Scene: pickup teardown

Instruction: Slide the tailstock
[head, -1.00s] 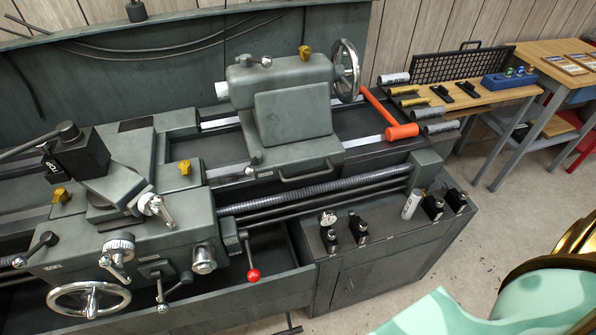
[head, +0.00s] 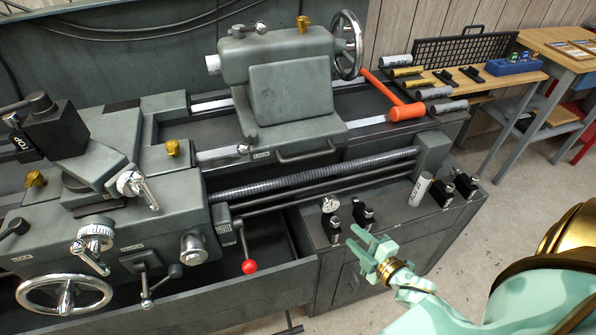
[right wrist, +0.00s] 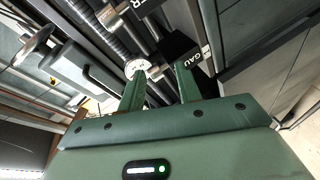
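The grey tailstock (head: 290,92) sits on the lathe bed ways in the head view, right of the carriage (head: 105,160). It has a chrome handwheel (head: 347,45) on its right end and a bar handle (head: 306,152) low on its front. My right gripper (head: 364,241) is open and empty, its fingers apart. It is in front of the lathe's lower right cabinet, below and to the right of the tailstock, apart from it. In the right wrist view its two fingers (right wrist: 158,85) point up the picture with a gap between them. My left gripper is not in view.
An orange mallet (head: 406,111) lies at the right end of the bed, close to the tailstock. A dial gauge (head: 329,205), black tool blocks (head: 364,217) and a white cylinder (head: 420,190) stand on the ledge near my right gripper.

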